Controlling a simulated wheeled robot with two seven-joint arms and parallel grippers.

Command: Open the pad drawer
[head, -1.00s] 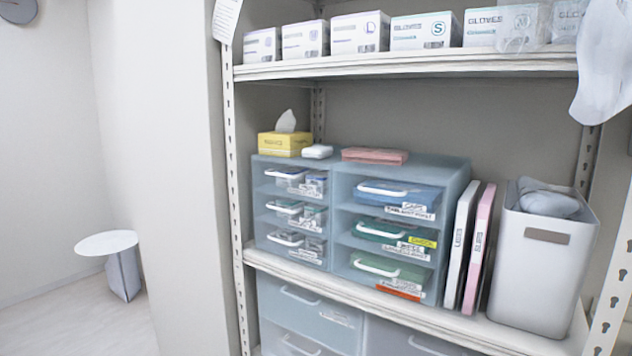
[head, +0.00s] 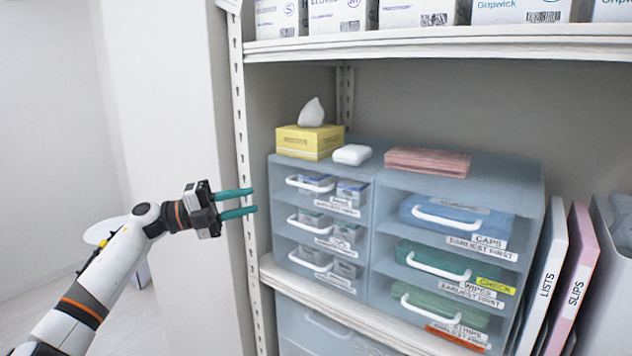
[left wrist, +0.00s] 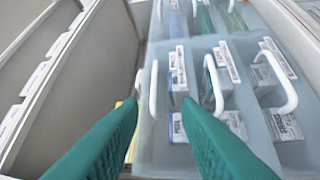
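The blue drawer unit (head: 372,190) stands on the middle shelf with two columns of shut drawers, each with a white loop handle and a label. The left column's top drawer (head: 323,190), middle drawer (head: 323,228) and bottom drawer (head: 322,265) hold small boxes. Their labels are too small to read surely, so I cannot tell which is the pad drawer. My left gripper (head: 246,202) is open and empty, left of this column near the shelf post. In the left wrist view its green fingers (left wrist: 155,135) point towards white handles (left wrist: 210,85). My right gripper is out of view.
The slotted shelf post (head: 248,170) stands close to my left fingertips. A yellow tissue box (head: 308,143), a white item (head: 352,154) and a pink stack (head: 428,161) lie on the unit. Binders (head: 545,280) stand at its right. Larger drawers (head: 325,335) are below.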

